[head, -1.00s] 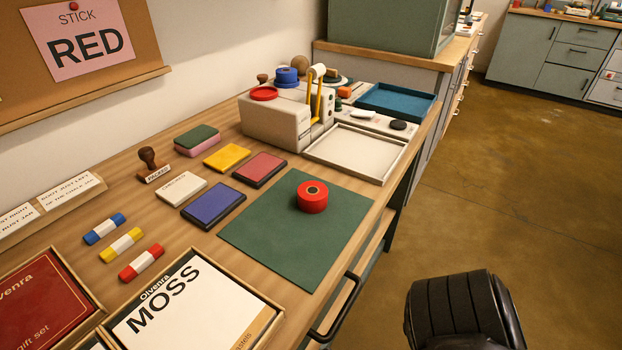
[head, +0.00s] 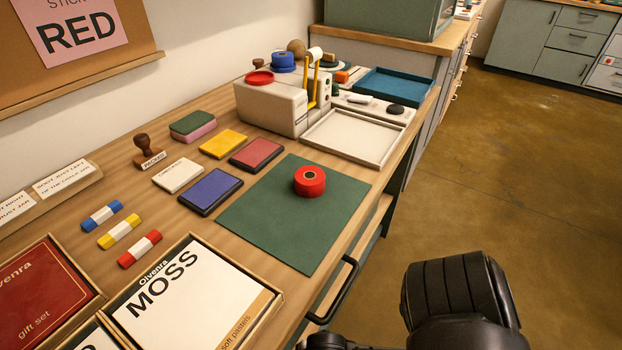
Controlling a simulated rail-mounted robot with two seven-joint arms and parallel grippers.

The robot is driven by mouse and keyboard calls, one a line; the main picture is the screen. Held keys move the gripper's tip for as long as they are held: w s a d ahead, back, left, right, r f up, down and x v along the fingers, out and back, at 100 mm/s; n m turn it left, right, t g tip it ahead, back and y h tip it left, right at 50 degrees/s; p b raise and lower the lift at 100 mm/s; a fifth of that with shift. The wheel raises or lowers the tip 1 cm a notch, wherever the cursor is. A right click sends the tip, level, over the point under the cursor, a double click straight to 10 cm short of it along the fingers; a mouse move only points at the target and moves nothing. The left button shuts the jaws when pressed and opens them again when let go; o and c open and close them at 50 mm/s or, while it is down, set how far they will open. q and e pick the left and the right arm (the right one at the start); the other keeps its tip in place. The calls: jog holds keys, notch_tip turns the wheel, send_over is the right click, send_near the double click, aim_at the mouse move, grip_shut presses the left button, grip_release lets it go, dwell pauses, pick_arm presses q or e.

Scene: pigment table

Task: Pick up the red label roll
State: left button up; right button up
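A black arm part of mine shows at the bottom right, over the floor and apart from the table. No gripper fingers show in the head view, so neither my left nor my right gripper can be seen.
A white machine (head: 270,106) and an empty pale tray (head: 355,138) stand beyond the mat. Blue (head: 210,190) and red (head: 258,154) pads lie left of it. A MOSS box (head: 185,300) is nearer.

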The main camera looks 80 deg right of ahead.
pick_arm(q)
jog(key=shift+a, duration=0.1)
jog(key=o, duration=0.5)
jog(key=shift+a, duration=0.1)
jog(key=shift+c, duration=0.2)
jog(key=o, duration=0.4)
